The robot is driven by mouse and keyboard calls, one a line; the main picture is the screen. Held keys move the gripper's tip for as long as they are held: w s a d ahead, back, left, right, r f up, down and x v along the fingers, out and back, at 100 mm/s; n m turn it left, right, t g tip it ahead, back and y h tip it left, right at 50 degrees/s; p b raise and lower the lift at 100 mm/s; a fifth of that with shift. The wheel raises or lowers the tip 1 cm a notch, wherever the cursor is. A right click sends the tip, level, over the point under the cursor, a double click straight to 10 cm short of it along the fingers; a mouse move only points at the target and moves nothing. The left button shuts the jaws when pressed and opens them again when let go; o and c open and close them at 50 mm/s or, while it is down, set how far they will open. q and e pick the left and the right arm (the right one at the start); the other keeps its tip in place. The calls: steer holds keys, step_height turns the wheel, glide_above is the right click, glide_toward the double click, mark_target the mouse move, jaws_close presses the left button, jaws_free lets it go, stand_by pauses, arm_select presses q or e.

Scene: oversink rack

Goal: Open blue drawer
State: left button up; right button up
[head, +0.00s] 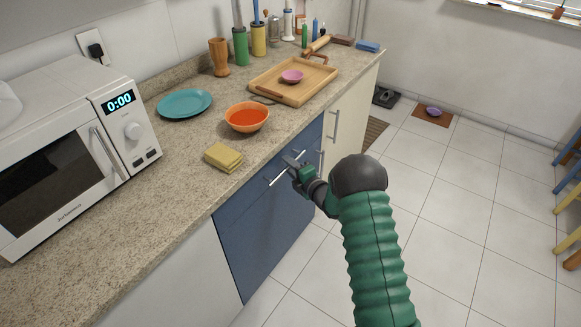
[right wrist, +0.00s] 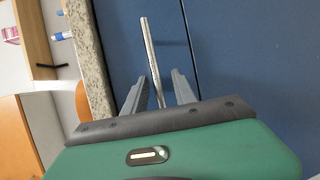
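The blue drawer (head: 246,199) is in the blue cabinet under the counter in the head view, and its front looks flush. Its silver bar handle (head: 277,180) is partly covered by my right gripper (head: 293,164). In the right wrist view, the handle (right wrist: 152,55) runs between the two grey fingers of my right gripper (right wrist: 157,88). The fingers are apart, with a gap visible on each side of the bar. The blue front (right wrist: 235,50) lies behind them. My left gripper is not in view.
The counter (head: 180,210) above holds a yellow sponge or cloth (head: 223,157), an orange bowl (head: 247,117), a teal plate (head: 184,104), a wooden tray (head: 310,86) and a microwave (head: 70,145). Vertical handles show on neighbouring doors. The tiled floor (head: 450,220) in front is clear.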

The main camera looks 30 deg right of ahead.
steer(key=shift+a+r, duration=0.15)
steer(key=shift+a, duration=0.2)
steer(key=c, duration=0.7)
steer(key=shift+d, duration=0.2)
jaws_close()
